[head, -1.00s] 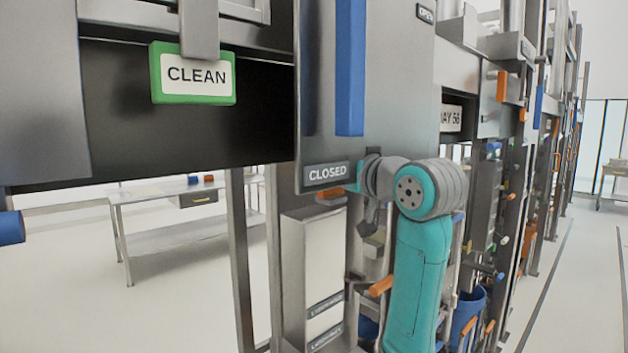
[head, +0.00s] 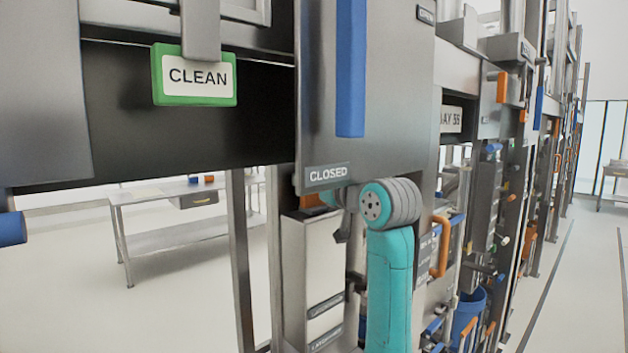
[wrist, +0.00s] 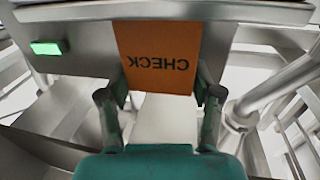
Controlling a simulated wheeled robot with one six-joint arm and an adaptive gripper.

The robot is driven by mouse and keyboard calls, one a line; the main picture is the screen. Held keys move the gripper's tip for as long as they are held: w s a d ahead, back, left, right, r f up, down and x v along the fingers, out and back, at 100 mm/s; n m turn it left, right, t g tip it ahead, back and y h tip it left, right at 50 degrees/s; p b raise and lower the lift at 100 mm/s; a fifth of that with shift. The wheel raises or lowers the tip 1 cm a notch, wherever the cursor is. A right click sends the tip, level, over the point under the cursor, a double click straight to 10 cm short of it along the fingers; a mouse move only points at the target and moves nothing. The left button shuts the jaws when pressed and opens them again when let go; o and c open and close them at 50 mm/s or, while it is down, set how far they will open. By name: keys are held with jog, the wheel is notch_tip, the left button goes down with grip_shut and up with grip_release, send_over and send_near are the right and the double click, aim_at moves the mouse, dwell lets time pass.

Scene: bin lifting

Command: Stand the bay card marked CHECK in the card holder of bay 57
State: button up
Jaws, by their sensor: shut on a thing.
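The orange CHECK card (wrist: 160,38) is between the two fingers of my gripper (wrist: 160,93) in the wrist view, its black lettering upside down. My gripper is shut on its side edges. The card's far edge reaches a grey metal rail (wrist: 75,36); I cannot tell whether it touches.
A steel panel with a blue handle (head: 350,75) and a CLOSED plate (head: 327,175) hangs above my arm. A green-framed CLEAN sign (head: 195,75) hangs left. A partly hidden bay sign (head: 451,119) and orange handle (head: 440,247) are right. A green light (wrist: 46,48) glows beside the card.

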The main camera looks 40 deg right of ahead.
jog(key=shift+f, duration=0.15)
jog(key=o, duration=1.2)
jog(key=shift+c, duration=0.2)
jog(key=shift+s, duration=0.3)
jog(key=s+a, duration=0.2)
jog(key=s, duration=0.9)
jog(key=shift+s, duration=0.15)
